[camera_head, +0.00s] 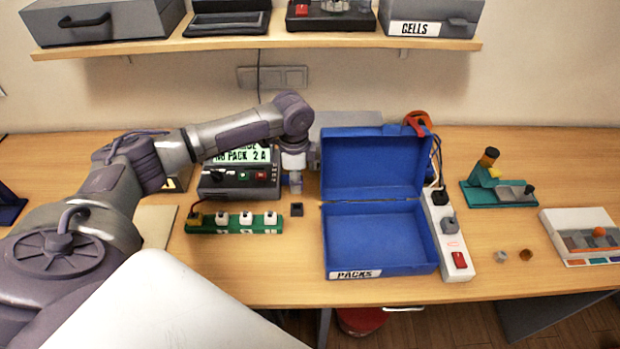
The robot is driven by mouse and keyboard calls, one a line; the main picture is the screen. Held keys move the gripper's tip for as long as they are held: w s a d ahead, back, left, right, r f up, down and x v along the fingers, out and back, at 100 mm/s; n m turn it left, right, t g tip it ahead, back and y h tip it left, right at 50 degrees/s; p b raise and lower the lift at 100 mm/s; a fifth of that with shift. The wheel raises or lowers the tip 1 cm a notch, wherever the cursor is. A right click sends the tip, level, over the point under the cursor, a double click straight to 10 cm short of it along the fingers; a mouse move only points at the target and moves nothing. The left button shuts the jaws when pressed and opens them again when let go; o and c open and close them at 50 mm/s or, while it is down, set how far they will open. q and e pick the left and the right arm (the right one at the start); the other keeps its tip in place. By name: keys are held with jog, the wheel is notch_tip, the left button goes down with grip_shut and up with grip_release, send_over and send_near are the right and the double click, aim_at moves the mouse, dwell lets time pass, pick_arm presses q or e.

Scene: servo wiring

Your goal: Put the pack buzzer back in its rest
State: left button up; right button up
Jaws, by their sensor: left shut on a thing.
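My left gripper (294,180) points down just right of the dark meter box. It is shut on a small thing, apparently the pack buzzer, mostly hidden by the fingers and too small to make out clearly. A small black square block (297,209) sits on the table just below the gripper in the picture, apart from it. It may be the rest, but I cannot tell for sure. My right gripper is not in view.
The meter box (238,181) has a lit display reading "NO PACK 2 A". A green strip (233,230) with several blocks lies in front. The open blue PACKS case (375,208) looks empty. A white power strip (447,236) stands right of it. A shelf (260,42) runs above.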

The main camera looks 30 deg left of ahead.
pick_arm(q)
jog(key=shift+s+a, duration=0.2)
jog(key=shift+a, duration=0.1)
jog(key=shift+w+d+r+p, duration=0.15)
jog(key=shift+d+p, duration=0.1)
jog(key=shift+p, duration=0.3)
jog(key=shift+f, duration=0.3)
notch_tip(320, 180, down, 5)
jog(key=shift+r+b, duration=0.1)
jog(key=shift+b, duration=1.05)
jog(key=shift+f, duration=0.35)
jog(key=shift+a, duration=0.1)
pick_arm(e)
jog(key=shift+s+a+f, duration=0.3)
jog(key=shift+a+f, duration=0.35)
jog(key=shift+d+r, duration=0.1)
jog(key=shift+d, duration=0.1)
pick_arm(q)
jog(key=shift+p, duration=0.35)
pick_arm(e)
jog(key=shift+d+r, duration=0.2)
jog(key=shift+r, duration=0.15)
